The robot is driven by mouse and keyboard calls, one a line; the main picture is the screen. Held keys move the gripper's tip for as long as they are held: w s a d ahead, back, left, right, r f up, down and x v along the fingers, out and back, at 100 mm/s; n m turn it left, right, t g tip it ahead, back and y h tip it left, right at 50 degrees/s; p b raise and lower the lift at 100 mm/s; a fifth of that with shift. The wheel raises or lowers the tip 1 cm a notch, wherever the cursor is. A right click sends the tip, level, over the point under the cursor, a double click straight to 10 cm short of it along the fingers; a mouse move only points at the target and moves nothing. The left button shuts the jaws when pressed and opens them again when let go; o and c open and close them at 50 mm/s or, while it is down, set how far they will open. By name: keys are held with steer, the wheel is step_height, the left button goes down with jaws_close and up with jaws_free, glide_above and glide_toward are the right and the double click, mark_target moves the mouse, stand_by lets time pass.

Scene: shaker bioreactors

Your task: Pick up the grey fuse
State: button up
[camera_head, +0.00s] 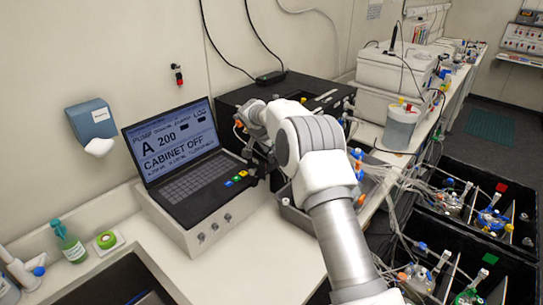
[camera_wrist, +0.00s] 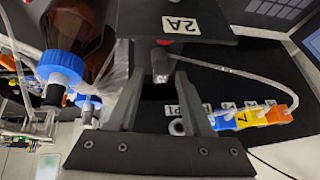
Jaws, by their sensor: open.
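In the wrist view a small grey piece (camera_wrist: 160,65) with a pale end sticks out from a black panel, under an upside-down label; I take it for the grey fuse but cannot be sure. My gripper (camera_wrist: 160,78) is open, with one finger on either side of this piece and a gap to each. In the head view my gripper (camera_head: 260,165) is at the right edge of the laptop-like console (camera_head: 186,180), in front of the black cabinet (camera_head: 320,97). The grey piece is hidden there by my arm.
Blue, yellow and orange blocks (camera_wrist: 245,118) sit in a row right of my fingers. A clear tube (camera_wrist: 240,72) curves above them. A metal tray (camera_head: 296,215) lies beside my arm.

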jaws_close()
steer(key=shift+r, duration=0.15)
stand_by(0.4)
